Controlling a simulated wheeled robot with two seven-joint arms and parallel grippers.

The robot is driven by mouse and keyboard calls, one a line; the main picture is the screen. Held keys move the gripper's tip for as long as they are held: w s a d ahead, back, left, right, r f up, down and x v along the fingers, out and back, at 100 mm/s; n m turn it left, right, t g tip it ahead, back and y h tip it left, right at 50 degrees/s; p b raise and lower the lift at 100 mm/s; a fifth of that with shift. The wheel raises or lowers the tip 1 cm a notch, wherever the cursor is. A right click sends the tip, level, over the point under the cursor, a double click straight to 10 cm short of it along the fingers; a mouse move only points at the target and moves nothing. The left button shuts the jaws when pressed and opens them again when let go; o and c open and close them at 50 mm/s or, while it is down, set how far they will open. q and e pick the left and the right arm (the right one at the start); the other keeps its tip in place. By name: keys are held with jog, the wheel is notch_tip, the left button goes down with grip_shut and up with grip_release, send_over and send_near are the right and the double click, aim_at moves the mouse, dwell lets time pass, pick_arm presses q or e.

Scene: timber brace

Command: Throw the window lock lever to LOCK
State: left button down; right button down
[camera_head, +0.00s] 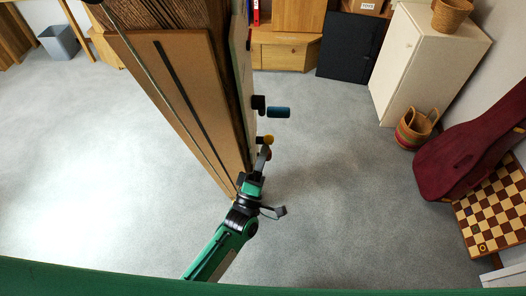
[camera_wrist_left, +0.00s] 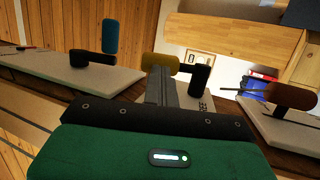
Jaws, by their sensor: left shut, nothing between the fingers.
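Levers are mounted on a tall timber piece, and I cannot tell which is the window lock lever. One has a blue grip (camera_head: 279,112) on a black arm; the blue grip also shows at the left of the wrist view (camera_wrist_left: 109,35). A second lever has a yellow grip (camera_wrist_left: 158,62) on a black arm (camera_wrist_left: 199,78); the yellow grip (camera_head: 268,140) is lower in the head view. A red-brown grip (camera_wrist_left: 291,96) is at the right of the wrist view. My left gripper (camera_head: 265,154) is shut and empty, its fingertips close to the yellow grip; contact is unclear. My right gripper is out of view.
The tall timber piece (camera_head: 185,75) stands directly left of the levers. White plates (camera_wrist_left: 75,78) back them, with partly hidden lettering. A white cabinet (camera_head: 403,65), a basket (camera_head: 414,130) and a red guitar case (camera_head: 462,155) stand at the right. Grey floor between is clear.

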pick_arm(q)
jog(key=shift+w+r+n+g+y+p, duration=0.3)
jog(key=shift+r+g+y+p, duration=0.15)
jog(key=shift+r+p, duration=0.3)
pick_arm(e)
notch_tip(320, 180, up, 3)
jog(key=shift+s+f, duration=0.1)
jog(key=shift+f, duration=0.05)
pick_arm(q)
jog(key=shift+w+r, duration=0.1)
jog(key=shift+w, duration=0.05)
